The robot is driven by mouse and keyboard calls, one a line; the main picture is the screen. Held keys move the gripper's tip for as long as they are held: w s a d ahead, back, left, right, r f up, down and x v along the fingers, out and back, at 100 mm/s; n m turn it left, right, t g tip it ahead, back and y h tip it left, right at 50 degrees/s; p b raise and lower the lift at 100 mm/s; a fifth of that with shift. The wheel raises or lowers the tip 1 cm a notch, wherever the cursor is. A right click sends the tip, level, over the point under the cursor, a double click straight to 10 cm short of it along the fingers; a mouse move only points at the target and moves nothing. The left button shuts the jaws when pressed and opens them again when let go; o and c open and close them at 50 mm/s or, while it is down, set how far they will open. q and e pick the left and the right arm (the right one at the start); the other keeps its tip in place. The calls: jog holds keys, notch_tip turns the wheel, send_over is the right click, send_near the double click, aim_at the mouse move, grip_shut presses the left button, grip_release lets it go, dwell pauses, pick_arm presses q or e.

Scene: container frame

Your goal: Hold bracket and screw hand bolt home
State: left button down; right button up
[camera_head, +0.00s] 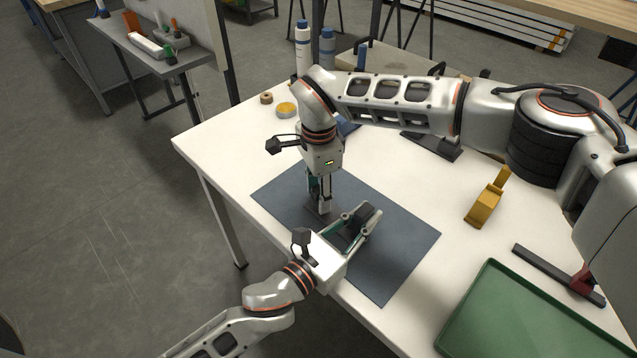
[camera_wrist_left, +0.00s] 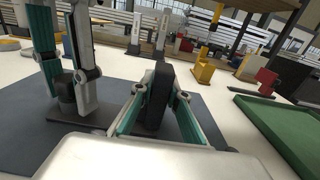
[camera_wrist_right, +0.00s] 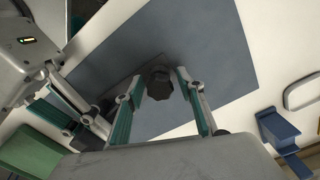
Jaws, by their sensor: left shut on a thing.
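My left gripper (camera_head: 361,219), low over the dark mat, is shut on a dark upright slab, likely the bracket (camera_wrist_left: 157,95), which stands between its fingers. My right gripper (camera_head: 320,205) points down just to the left of it in the head view. Its fingers stand either side of a black faceted knob, likely the hand bolt (camera_wrist_right: 160,82). The knob also shows between those fingers in the left wrist view (camera_wrist_left: 67,92), above a dark flat plate (camera_wrist_left: 75,128). I cannot tell whether the fingers touch the knob, or whether slab and plate are joined.
The dark blue mat (camera_head: 400,255) lies on the white table (camera_head: 235,150). A green tray (camera_head: 530,325), a yellow angled piece (camera_head: 487,200) and a dark bar with a red part (camera_head: 555,272) lie to the right. Bottles (camera_head: 303,45) and tape rolls (camera_head: 286,110) stand at the back.

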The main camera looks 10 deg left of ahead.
jog(key=shift+f, duration=0.15)
grip_shut()
jog(key=m, duration=0.7)
jog(key=shift+m, duration=0.3)
jog(key=m, duration=0.6)
jog(key=shift+m, duration=0.4)
jog(key=m, duration=0.6)
jog(key=shift+m, duration=0.3)
jog(key=shift+o, duration=0.7)
grip_release()
